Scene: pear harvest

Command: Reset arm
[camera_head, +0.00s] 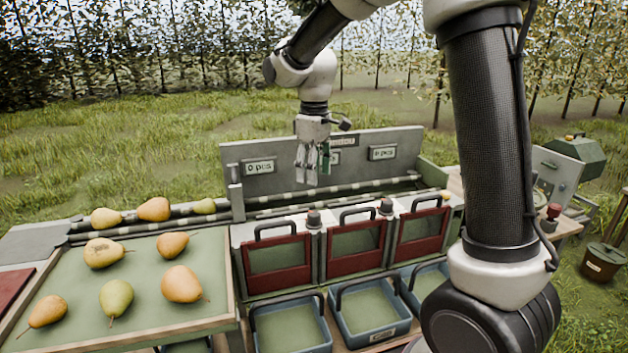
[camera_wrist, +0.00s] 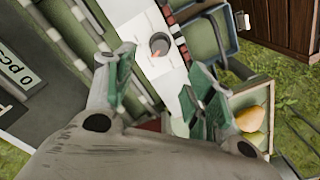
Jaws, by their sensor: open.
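My gripper (camera_head: 312,172) hangs pointing down over the sorting station, in front of the grey back panel (camera_head: 290,150). In the wrist view my gripper (camera_wrist: 165,85) shows its green-padded fingers spread apart, with nothing between them. Several pears lie on the green tray (camera_head: 142,268) at the left, including a green pear (camera_head: 116,297) and an orange pear (camera_head: 181,284). More pears, such as an orange-brown pear (camera_head: 154,209), lie on the rail behind the tray.
Red-framed gates (camera_head: 277,265) with dark handles stand below the back panel. Blue bins (camera_head: 291,325) stand in front of them, and the visible floors look empty. A green-topped machine (camera_head: 575,158) and a brown bucket (camera_head: 603,262) are at the right. Grass lies behind.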

